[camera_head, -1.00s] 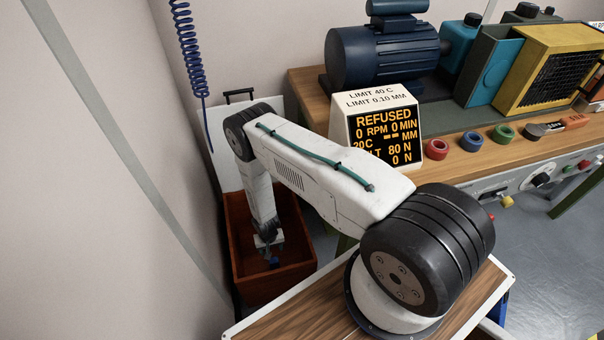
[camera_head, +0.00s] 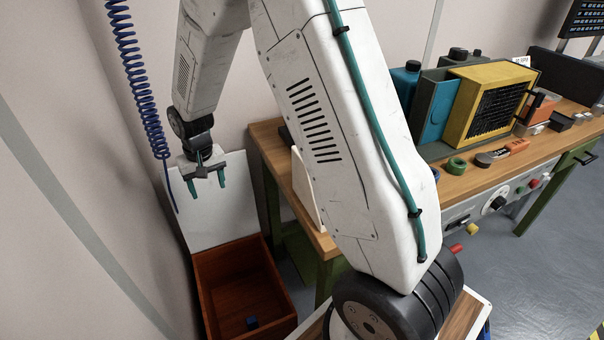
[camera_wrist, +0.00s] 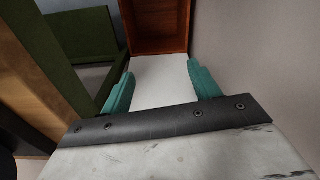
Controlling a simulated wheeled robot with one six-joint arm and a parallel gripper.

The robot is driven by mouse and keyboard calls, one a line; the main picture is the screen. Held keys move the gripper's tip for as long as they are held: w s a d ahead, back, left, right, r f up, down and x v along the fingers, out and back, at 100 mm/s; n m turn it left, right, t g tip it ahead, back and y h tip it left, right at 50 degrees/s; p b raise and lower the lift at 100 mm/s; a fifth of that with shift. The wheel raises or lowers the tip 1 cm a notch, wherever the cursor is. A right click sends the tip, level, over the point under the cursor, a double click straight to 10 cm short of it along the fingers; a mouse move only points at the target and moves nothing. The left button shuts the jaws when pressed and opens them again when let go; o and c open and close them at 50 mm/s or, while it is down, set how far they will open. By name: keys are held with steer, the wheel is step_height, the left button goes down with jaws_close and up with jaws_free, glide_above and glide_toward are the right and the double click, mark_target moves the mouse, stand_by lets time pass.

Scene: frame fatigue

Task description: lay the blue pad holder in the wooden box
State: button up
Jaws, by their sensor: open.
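The wooden box (camera_head: 240,283) stands open on the floor at the lower left of the head view. The blue pad holder (camera_head: 251,322) lies inside it on the bottom, towards the near side; it looks small and dark blue. My gripper (camera_head: 208,184) is open and empty, with teal fingers pointing down, well above and behind the box and in front of a white panel. In the wrist view, my gripper (camera_wrist: 158,88) shows its two fingers apart with nothing between them. The box (camera_wrist: 160,46) is partly visible there at the top, and the pad holder is out of that view.
The white panel (camera_head: 212,215) stands behind the box. A coiled blue hose (camera_head: 138,80) hangs left of my gripper. The wooden workbench (camera_head: 268,150) stands to the right, carrying a yellow heater-like unit (camera_head: 487,105) and a green ring (camera_head: 455,166).

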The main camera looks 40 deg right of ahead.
steer(key=s+d+r, duration=0.2)
steer(key=s+r, duration=1.3)
steer(key=r, duration=0.3)
steer(key=s+r+n, duration=0.1)
steer(key=s+r, duration=0.1)
steer(key=s, duration=0.8)
steer(key=s+r, duration=0.3)
steer(key=s, duration=0.6)
steer(key=shift+s+d+n+t, duration=0.3)
steer(key=shift+s+d+n, duration=0.05)
steer(key=shift+d+n, duration=0.05)
